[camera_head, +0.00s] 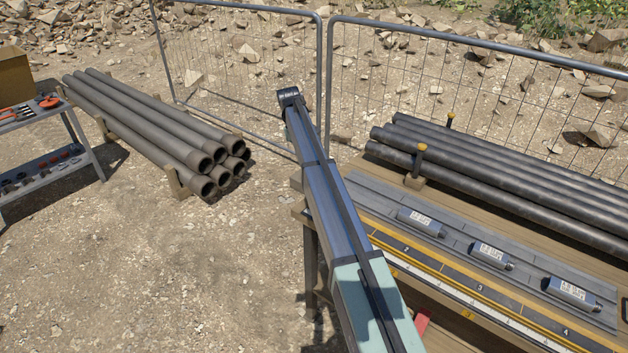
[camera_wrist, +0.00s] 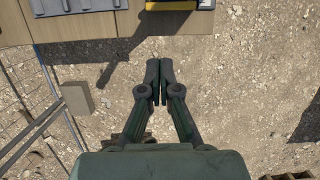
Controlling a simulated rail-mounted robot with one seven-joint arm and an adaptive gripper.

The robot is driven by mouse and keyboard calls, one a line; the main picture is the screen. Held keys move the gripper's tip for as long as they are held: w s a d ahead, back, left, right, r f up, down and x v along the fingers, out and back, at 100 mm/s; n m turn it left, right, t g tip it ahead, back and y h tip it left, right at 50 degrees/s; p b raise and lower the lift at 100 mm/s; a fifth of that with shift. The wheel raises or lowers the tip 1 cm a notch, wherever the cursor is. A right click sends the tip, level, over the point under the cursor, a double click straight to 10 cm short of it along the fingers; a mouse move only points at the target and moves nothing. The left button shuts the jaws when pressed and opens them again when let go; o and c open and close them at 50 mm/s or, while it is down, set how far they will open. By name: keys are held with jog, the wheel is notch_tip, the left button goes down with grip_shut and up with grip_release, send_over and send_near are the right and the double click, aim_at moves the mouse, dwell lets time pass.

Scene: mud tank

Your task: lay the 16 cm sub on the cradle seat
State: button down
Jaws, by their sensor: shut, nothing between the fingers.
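Three short silvery subs with white labels lie in a row on the grey grooved rack on the bench: the left one (camera_head: 421,222), the middle one (camera_head: 492,255) and the right one (camera_head: 573,292). Their labels are too small to read, so I cannot tell which is the 16 cm one. My gripper (camera_wrist: 160,68) is shut and empty over bare gravel, short of the wooden bench edge at the top of the wrist view. In the head view I cannot make out its fingers. I cannot pick out the cradle seat with certainty in either view.
A yellow numbered scale (camera_head: 480,287) runs along the bench front. Long dark pipes (camera_head: 500,160) lie behind the rack. Grey pipes (camera_head: 150,130) are stacked at left, beside a tool shelf (camera_head: 45,150). Mesh fencing (camera_head: 480,90) closes the back. Gravel at lower left is clear.

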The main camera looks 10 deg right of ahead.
jog(key=p+x, duration=0.3)
jog(key=x, duration=0.7)
jog(key=shift+s+d+r+p, duration=0.1)
jog(key=shift+s+p, duration=0.1)
jog(key=shift+p, duration=0.1)
jog(key=shift+s+d+r+p, duration=0.15)
jog(key=shift+s+d+p, duration=0.4)
jog(key=shift+s+d, duration=0.75)
jog(key=shift+s, duration=0.15)
jog(key=shift+s+d, duration=0.5)
jog(key=shift+s, duration=0.1)
jog(key=shift+w, duration=0.1)
